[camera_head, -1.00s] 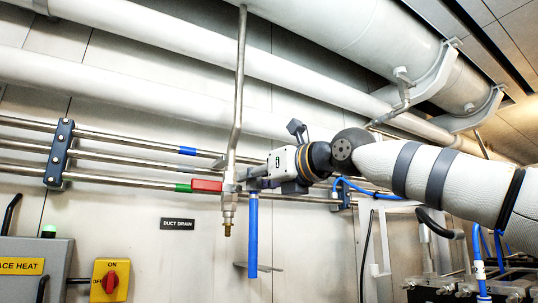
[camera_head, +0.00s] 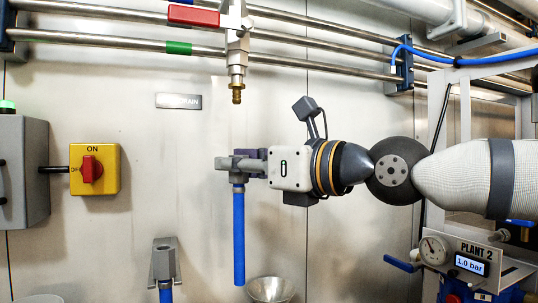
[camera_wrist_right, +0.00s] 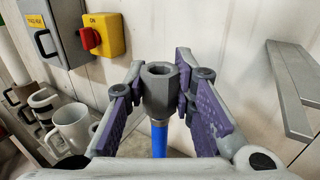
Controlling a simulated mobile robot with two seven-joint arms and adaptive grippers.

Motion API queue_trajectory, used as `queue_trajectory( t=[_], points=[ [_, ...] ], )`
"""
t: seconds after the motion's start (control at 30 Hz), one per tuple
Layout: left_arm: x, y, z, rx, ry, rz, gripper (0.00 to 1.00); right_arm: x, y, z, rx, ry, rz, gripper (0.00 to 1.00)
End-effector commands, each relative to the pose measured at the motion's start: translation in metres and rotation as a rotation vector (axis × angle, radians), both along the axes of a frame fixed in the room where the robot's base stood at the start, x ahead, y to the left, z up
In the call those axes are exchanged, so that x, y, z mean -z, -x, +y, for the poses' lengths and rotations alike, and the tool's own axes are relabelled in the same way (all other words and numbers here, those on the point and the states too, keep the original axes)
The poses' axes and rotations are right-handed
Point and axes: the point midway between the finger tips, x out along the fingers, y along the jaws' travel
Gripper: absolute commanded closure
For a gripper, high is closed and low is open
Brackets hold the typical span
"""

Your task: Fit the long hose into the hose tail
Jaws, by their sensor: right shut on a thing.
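The brass hose tail (camera_head: 237,92) points down from the valve under the red lever (camera_head: 194,16) in the head view. My right gripper (camera_head: 238,164) is below it, shut on the grey collar at the top of the long blue hose (camera_head: 239,240). The hose hangs nearly straight down, its top a clear gap under the tail and roughly in line with it. In the right wrist view the hexagonal collar (camera_wrist_right: 159,88) with its open socket stands between the purple finger pads, and blue hose (camera_wrist_right: 158,138) shows beneath. My left gripper is not in view.
A grey wall bracket (camera_head: 163,262) holds another blue hose (camera_head: 165,294) at lower left. A metal funnel (camera_head: 271,289) is below the held hose. A yellow switch box (camera_head: 95,170) is at left. Steel pipes (camera_head: 310,38) cross above. Mugs (camera_wrist_right: 72,125) show at left in the wrist view.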

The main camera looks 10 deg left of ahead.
Motion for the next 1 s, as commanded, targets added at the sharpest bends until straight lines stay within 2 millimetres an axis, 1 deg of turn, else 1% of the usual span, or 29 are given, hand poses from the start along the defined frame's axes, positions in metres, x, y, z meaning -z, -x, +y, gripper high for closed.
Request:
queue_trajectory(
  t=[0.27,0.37,0.4,0.8,1.0],
  points=[
    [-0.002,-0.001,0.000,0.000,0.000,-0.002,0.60,-0.002,0.001,0.000,0.001,0.000,-0.003,1.00],
    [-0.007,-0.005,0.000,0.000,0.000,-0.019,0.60,-0.005,0.002,0.000,0.003,0.001,-0.007,1.00],
    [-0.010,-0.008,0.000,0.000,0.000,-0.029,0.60,-0.007,0.003,-0.001,0.004,0.001,-0.009,1.00],
    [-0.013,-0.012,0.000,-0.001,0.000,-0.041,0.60,-0.051,0.001,0.000,0.004,0.000,-0.004,1.00],
    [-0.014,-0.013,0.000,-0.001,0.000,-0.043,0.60,-0.059,0.000,-0.001,0.004,0.000,-0.001,1.00]
  ],
)
